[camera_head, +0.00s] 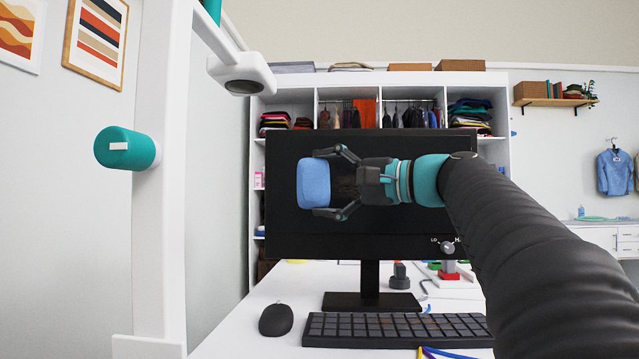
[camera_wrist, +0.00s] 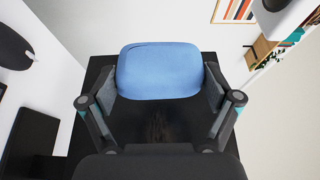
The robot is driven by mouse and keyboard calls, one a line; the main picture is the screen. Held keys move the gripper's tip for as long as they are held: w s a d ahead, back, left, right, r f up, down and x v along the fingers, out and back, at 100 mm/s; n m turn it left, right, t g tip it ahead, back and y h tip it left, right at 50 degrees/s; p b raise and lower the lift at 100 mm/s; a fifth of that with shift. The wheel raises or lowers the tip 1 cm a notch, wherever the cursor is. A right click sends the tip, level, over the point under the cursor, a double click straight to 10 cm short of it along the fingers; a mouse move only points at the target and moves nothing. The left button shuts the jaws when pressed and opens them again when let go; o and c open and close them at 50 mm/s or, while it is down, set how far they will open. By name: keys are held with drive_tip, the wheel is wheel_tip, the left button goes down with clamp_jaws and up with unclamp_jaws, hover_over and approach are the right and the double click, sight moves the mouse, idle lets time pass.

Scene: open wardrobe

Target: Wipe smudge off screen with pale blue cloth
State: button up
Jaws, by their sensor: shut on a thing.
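The pale blue cloth (camera_head: 314,183) is a folded pad held between the fingers of my gripper (camera_head: 333,183). It also shows in the wrist view (camera_wrist: 160,72), with the fingers of my gripper (camera_wrist: 160,88) closed on its two sides. The dark screen (camera_head: 410,228) stands upright on the desk, behind the cloth. The cloth is in front of the screen's left half; I cannot tell whether it touches. A faint brownish smudge (camera_head: 345,183) shows on the screen between the fingers, and in the wrist view (camera_wrist: 158,124) just below the cloth.
A keyboard (camera_head: 395,329) and a mouse (camera_head: 276,319) lie on the white desk (camera_head: 240,340) before the screen. Small dark and red items (camera_head: 449,270) stand at the screen's lower right. The open wardrobe (camera_head: 490,98) with clothes is behind. Pens lie at the desk's front edge.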

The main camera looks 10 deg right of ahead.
drive_tip(key=shift+w+d+p, duration=0.3)
drive_tip(key=shift+w+p, duration=0.1)
drive_tip(key=shift+w, duration=0.45)
drive_tip(key=shift+w+d+p, duration=0.3)
drive_tip(key=shift+w+p, duration=0.1)
drive_tip(key=shift+w, duration=0.45)
drive_tip(key=shift+w+d+p, duration=0.3)
drive_tip(key=shift+w+p, duration=0.1)
drive_tip(key=shift+w, duration=0.45)
drive_tip(key=shift+w+d+p, duration=0.2)
drive_tip(key=shift+w+p, duration=0.15)
drive_tip(key=shift+w, duration=0.2)
drive_tip(key=shift+w+d+p, duration=0.15)
drive_tip(key=shift+w+p, duration=0.15)
drive_tip(key=shift+w, duration=0.2)
drive_tip(key=shift+d, duration=0.1)
drive_tip(key=shift+s+d, duration=1.65)
drive_tip(key=shift+d, duration=3.25)
drive_tip(key=shift+s+d, duration=1.6)
drive_tip(key=shift+d, duration=3.25)
drive_tip(key=w+a, duration=0.3)
drive_tip(key=a, duration=0.7)
drive_tip(key=shift+w+b, duration=0.25)
drive_tip(key=shift+b, duration=0.15)
